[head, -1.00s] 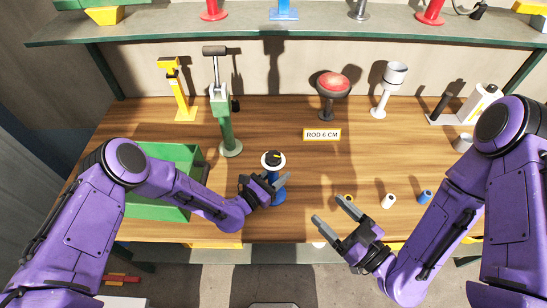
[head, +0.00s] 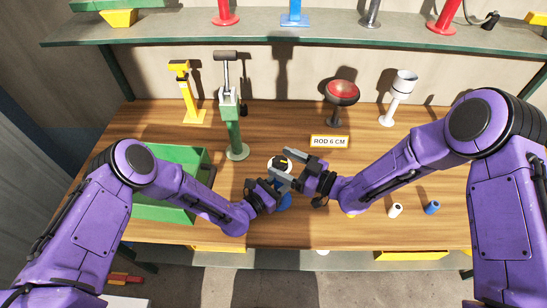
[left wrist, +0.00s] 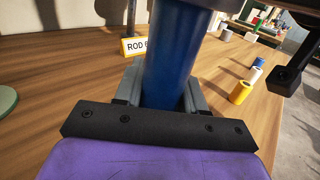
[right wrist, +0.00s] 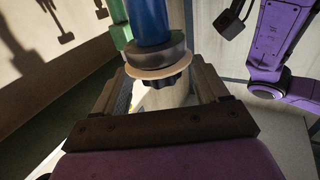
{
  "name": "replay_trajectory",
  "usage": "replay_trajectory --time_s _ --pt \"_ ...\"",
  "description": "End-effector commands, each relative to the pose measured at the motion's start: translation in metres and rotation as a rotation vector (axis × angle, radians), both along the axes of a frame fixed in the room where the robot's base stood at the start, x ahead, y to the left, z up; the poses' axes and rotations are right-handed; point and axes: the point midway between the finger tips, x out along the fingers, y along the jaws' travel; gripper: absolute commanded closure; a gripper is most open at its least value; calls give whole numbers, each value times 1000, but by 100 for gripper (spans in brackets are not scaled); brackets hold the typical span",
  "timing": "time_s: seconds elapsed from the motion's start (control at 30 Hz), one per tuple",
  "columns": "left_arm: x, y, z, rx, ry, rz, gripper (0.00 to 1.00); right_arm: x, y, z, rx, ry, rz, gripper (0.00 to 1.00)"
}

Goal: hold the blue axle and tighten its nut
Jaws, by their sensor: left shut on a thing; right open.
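The blue axle (head: 286,203) stands upright near the front middle of the table. It carries a pale disc (head: 272,166) and a black nut (head: 282,160) with a yellow mark on top. My left gripper (head: 279,184) is shut on the axle below the disc; the left wrist view shows the blue shaft (left wrist: 174,60) between its fingers. My right gripper (head: 281,165) is open at the nut's height. In the right wrist view the nut (right wrist: 166,81) lies between the spread fingers, with visible gaps on both sides. The axle's lower end is partly hidden by my grippers.
A green bin (head: 199,168) is at the left, with a green press (head: 235,132) behind the axle. A sign (head: 329,141) stands behind my right gripper. A shelf (head: 330,37) crosses the back.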

Motion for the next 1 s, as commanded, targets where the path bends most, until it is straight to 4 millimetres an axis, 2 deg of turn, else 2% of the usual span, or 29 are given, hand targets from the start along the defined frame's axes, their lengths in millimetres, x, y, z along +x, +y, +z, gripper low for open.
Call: replay_trajectory --time_s 0.03,0.2,0.5,0.57,0.6,0.67,0.7,1.0 --pt "1 0 1 0 -1 1 100 4 10 0 2 1 2 26" --pt "0 0 1 -1 -1 0 100 15 27 0 2 1 -1 26" --pt "0 0 1 -1 -1 0 100 17 31 0 1 2 -1 26" --pt "0 0 1 -1 -1 0 100 17 31 0 1 2 -1 43" --pt "0 0 1 -1 -1 0 100 17 31 0 1 2 -1 56" --pt "0 0 1 -1 -1 0 100 17 31 0 1 2 -1 75" --pt "0 0 1 -1 -1 0 100 17 31 0 1 2 -2 78" --pt "0 0 1 -1 -1 0 100 18 30 0 3 0 -40 78"
